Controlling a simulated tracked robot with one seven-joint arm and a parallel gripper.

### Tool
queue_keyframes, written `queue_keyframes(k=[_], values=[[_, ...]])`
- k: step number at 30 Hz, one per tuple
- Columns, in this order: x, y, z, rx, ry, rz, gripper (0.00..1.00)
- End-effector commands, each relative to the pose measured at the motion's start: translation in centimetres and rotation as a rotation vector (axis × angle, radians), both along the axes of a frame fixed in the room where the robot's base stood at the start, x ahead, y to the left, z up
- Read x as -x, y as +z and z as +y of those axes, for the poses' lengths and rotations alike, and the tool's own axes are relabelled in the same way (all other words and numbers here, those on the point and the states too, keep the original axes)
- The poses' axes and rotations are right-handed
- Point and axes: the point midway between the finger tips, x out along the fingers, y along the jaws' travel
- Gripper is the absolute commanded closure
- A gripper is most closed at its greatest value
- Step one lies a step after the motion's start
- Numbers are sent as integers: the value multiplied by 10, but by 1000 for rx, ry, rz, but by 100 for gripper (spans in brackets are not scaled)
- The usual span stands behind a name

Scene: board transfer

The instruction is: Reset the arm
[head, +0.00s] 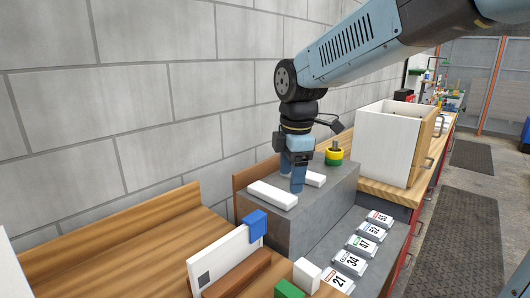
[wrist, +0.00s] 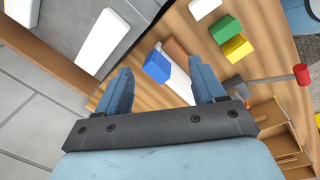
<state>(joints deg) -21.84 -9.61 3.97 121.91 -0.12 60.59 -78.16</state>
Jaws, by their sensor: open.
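My gripper (head: 298,188) hangs from my arm, pointing down over the grey block (head: 325,205), close to the two white bars on it. Its two blue fingers show spread apart with nothing between them in the wrist view (wrist: 161,68). A white board (head: 222,262) with a blue piece (head: 255,224) at its upper corner stands on edge beside a brown wooden strip (head: 238,275) on the wooden bench. In the wrist view the blue piece (wrist: 157,67) appears between the fingertips but beyond them. The fingers' exact height above the grey block is unclear.
White bars (head: 272,195) and a yellow-green round piece (head: 334,155) sit on the grey block. Several numbered tags (head: 362,246) line the lower ledge. A white box (head: 388,142) stands behind. Green (head: 288,289) and white blocks (head: 307,275) lie in front. The bench's left side is clear.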

Motion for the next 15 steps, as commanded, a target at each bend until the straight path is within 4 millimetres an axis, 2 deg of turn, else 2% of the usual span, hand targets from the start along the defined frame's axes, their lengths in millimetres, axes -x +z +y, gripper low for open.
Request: queue_keyframes(k=[1, 6, 15], values=[[7, 6, -17, -18, -105, -20, 31], [31, 16, -64, -95, -483, -77, 31], [84, 22, -133, -277, -1135, -168, 31]])
